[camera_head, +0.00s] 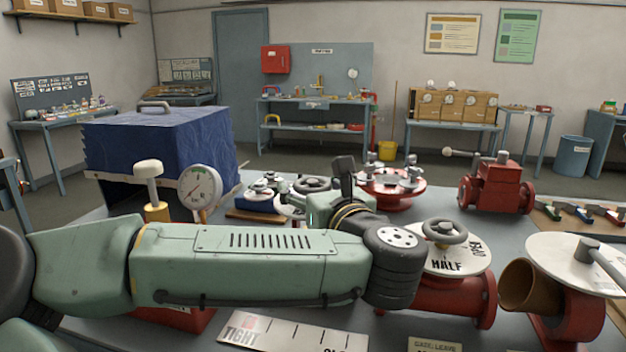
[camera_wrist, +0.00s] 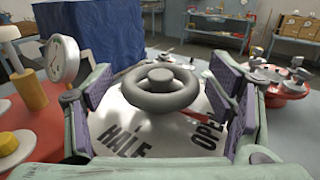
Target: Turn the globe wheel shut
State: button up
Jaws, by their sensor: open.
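In the wrist view a dark grey handwheel (camera_wrist: 160,101) with a round hub sits above a white dial plate (camera_wrist: 187,137). The plate reads HALF at the front and OPEN at the right. My gripper (camera_wrist: 157,88) is open, with purple-padded fingers to the left and right of the wheel. Gaps show on both sides; I cannot tell the depth. In the head view this wheel appears to be the partly hidden one (camera_head: 312,184) behind my arm, whose fingers are hidden there. A second grey wheel (camera_head: 446,232) stands on a red valve with a similar HALF plate.
A pressure gauge (camera_head: 199,187) and white-topped plunger (camera_head: 149,172) stand to the left, before a blue-covered box (camera_head: 160,140). A red flanged fitting (camera_head: 388,190) and red valve body (camera_head: 497,186) are behind to the right. A TIGHT strip (camera_head: 292,333) lies in front.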

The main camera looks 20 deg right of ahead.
jog(key=shift+w, duration=0.1)
jog(key=c, duration=1.2)
jog(key=shift+o, duration=0.2)
